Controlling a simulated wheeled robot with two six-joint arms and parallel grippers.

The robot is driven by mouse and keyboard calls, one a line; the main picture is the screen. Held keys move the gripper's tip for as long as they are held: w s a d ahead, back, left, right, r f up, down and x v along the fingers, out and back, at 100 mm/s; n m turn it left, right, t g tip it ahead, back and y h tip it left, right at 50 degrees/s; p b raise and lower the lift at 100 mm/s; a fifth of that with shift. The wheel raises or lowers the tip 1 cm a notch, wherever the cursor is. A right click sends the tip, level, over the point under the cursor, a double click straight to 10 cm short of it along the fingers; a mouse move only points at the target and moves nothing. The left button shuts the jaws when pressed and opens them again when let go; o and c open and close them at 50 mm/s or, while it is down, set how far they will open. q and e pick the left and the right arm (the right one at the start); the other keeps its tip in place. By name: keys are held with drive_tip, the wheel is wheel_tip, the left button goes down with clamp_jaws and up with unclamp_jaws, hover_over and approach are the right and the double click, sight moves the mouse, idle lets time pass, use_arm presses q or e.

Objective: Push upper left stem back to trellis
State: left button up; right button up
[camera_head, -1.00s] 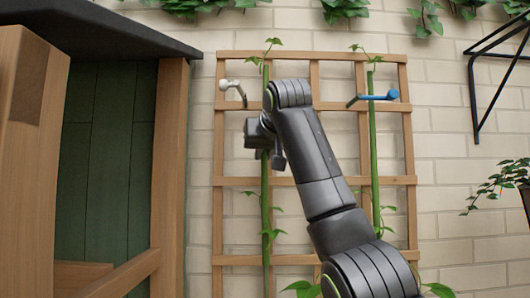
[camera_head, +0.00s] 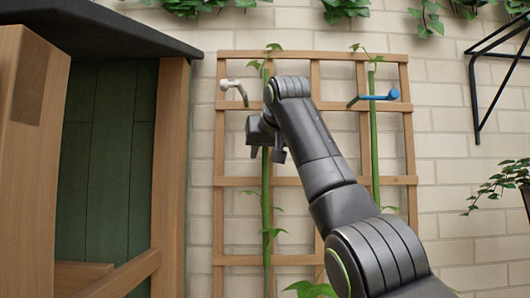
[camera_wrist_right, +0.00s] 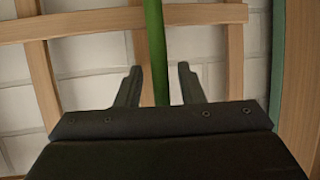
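The left green stem (camera_head: 266,190) stands upright along the left side of the wooden trellis (camera_head: 222,150), with small leaves along it. My right gripper (camera_head: 266,154) is at its upper part, in front of the trellis. In the right wrist view the same stem (camera_wrist_right: 155,45) runs between the two fingers of the open gripper (camera_wrist_right: 157,85), with a gap on each side. A white clip (camera_head: 232,86) sits on the trellis, upper left, just left of the stem. A blue clip (camera_head: 380,97) is beside the right stem (camera_head: 373,140). My left gripper is not in view.
A wooden shed (camera_head: 172,180) with a dark roof stands at the left. A black wall bracket (camera_head: 474,90) and a potted plant (camera_head: 500,182) are at the right. Leaves hang along the brick wall's top. My right arm covers part of the trellis.

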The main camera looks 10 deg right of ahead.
drive_tip(key=shift+w+f, duration=0.15)
drive_tip(key=shift+s, duration=0.3)
drive_tip(key=b+v, duration=0.3)
drive_tip(key=v, duration=0.3)
drive_tip(key=shift+b, duration=0.4)
drive_tip(key=b, duration=0.2)
approach(266, 151)
drive_tip(key=v, duration=0.6)
drive_tip(key=shift+r, duration=0.3)
